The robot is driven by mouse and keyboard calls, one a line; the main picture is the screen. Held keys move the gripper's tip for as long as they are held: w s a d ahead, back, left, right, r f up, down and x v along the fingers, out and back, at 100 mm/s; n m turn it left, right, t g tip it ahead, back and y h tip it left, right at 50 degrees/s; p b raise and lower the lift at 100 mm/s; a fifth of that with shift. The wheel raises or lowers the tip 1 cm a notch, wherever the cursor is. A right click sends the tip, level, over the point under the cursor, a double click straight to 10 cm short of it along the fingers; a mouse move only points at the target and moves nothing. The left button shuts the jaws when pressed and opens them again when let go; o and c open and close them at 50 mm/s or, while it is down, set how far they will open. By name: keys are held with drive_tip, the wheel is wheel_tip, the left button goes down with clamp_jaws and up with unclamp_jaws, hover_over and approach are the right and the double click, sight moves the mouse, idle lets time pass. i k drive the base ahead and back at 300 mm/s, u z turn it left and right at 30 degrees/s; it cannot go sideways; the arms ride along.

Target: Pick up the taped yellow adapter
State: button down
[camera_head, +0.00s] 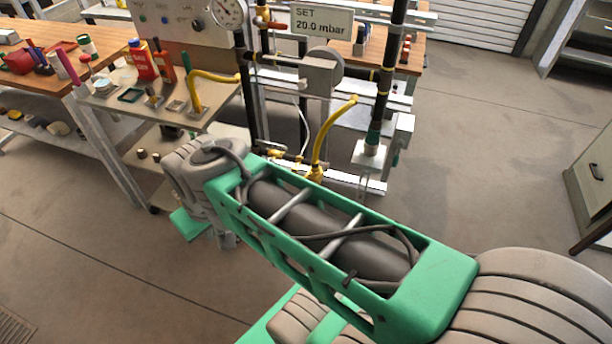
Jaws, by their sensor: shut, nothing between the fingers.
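I cannot single out a taped yellow adapter for sure. A curved yellow hose (196,92) rises from the grey shelf (125,120) at the left and bends over to the test rig. A second curved yellow hose (328,132) runs down to a small yellow-brass fitting (315,173) low on the rig. No tape can be made out on either. My green and grey arm reaches from the lower right to just in front of the shelf. My gripper is not visible; the arm's far end hides what lies behind it.
A red bottle (146,62) and small square holders stand on the shelf. A wooden workbench (100,35) is at the far left. Dark pipes (383,85) and a sign (321,20) belong to the rig.

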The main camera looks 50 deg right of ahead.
sight(315, 168)
drive_tip(key=k, duration=0.5)
drive_tip(key=z, duration=1.25)
drive_tip(key=i, duration=0.45)
drive_tip(key=u, duration=0.05)
